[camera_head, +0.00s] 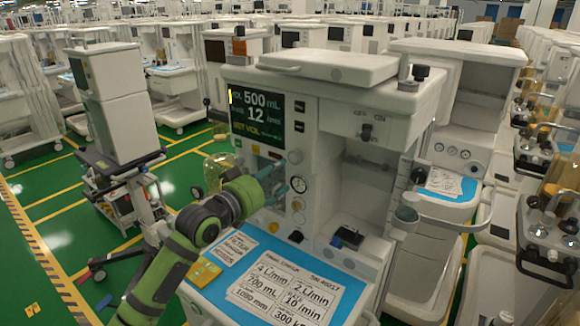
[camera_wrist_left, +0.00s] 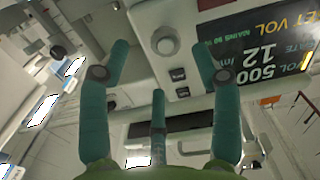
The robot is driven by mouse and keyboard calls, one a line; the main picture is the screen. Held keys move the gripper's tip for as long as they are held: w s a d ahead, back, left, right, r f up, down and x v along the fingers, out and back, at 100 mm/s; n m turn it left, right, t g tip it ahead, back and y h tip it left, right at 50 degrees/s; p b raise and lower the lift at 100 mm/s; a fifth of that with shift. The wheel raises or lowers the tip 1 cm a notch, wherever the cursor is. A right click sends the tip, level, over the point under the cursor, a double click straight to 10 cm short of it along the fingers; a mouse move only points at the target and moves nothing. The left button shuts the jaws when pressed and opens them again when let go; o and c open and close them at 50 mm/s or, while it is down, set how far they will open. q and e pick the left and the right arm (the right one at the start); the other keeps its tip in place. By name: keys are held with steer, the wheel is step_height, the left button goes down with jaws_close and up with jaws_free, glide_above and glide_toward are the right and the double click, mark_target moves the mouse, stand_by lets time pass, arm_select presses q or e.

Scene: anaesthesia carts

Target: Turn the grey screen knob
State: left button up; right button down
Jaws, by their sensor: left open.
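The grey screen knob (camera_head: 295,156) is a round knob on the front of the white anaesthesia machine, below two small dark buttons and to the lower right of the screen (camera_head: 262,117). The screen reads 500 mL and 12. In the left wrist view the knob (camera_wrist_left: 165,43) appears upside down with the panel, framed between the teal fingers. My left gripper (camera_head: 275,180) is open and empty, in front of the panel just below and left of the knob. Its fingers spread around the knob's line of sight; no contact shows. My right gripper is not in view.
A blue-topped work surface with printed cards (camera_head: 285,294) lies below the gripper. Other dials and a clear yellowish container (camera_head: 217,170) are close to the arm. More carts stand around.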

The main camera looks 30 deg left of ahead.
mark_target(292, 159)
arm_select(q)
steer(key=w+p, duration=0.1)
steer(key=w, duration=0.1)
steer(key=w+p, duration=0.1)
steer(key=w, duration=0.1)
steer(key=w+r, duration=0.1)
steer(key=w, duration=0.2)
steer(key=shift+d+r+p, duration=0.1)
steer(key=shift+d+p, duration=0.2)
steer(key=shift+p, duration=0.1)
steer(key=c, duration=1.1)
